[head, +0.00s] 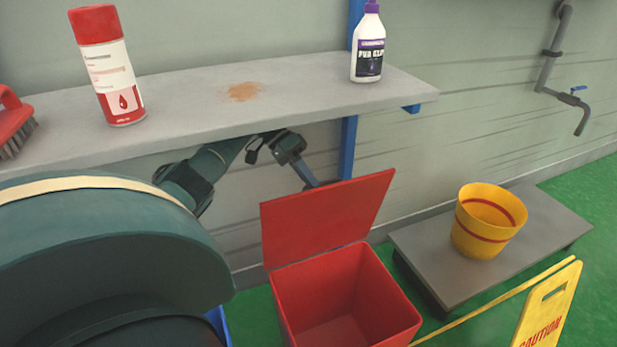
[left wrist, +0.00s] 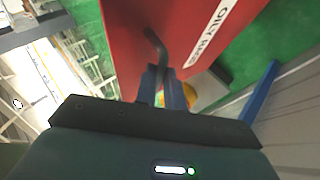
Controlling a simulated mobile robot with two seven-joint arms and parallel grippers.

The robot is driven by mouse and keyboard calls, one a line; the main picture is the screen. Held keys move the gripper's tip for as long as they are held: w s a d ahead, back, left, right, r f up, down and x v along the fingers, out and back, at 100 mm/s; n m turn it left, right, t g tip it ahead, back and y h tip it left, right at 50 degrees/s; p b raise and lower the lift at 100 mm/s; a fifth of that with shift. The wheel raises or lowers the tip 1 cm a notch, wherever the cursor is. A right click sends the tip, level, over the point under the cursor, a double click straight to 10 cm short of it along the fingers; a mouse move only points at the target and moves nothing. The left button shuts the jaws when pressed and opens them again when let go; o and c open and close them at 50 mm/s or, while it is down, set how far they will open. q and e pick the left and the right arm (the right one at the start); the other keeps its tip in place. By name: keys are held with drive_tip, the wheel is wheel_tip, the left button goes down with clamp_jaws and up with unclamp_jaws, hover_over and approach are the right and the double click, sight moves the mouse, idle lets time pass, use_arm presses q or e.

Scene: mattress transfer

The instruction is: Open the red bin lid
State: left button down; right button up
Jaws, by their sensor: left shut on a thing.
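The red bin (head: 340,300) stands below the shelf, and I can see down into its inside. Its red lid (head: 325,218) stands raised, tilted up along the bin's back left side. The lid's outer face, with a white "OILY RAGS" label (left wrist: 210,35), fills the top of the left wrist view (left wrist: 125,30). A dark bent handle (left wrist: 153,42) sticks out from that face. My left gripper (head: 310,182) is behind the lid, and its fingers (left wrist: 163,85) are shut on the handle. The fingertips are partly hidden by the lid in the head view. My right gripper is not in view.
A grey shelf (head: 190,100) above my left arm holds a red spray can (head: 108,70), a glue bottle (head: 368,48) and a red brush (head: 14,122). At right are a yellow bucket (head: 487,220) on a low grey platform (head: 430,260) and a yellow caution sign (head: 550,308).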

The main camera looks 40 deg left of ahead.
use_arm(q)
drive_tip(key=c, duration=2)
unclamp_jaws()
drive_tip(key=shift+s+f, duration=0.25)
drive_tip(key=shift+f, duration=0.75)
drive_tip(key=o, duration=0.4)
drive_tip(key=shift+w+f, duration=0.2)
drive_tip(key=shift+f, duration=0.05)
drive_tip(key=shift+c, duration=0.2)
drive_tip(key=shift+o, duration=0.7)
drive_tip(key=shift+r, duration=0.1)
drive_tip(key=shift+a+r, duration=0.1)
drive_tip(key=shift+r, duration=0.05)
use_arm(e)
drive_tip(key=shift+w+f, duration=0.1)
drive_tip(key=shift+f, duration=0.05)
use_arm(q)
drive_tip(key=shift+r, duration=0.2)
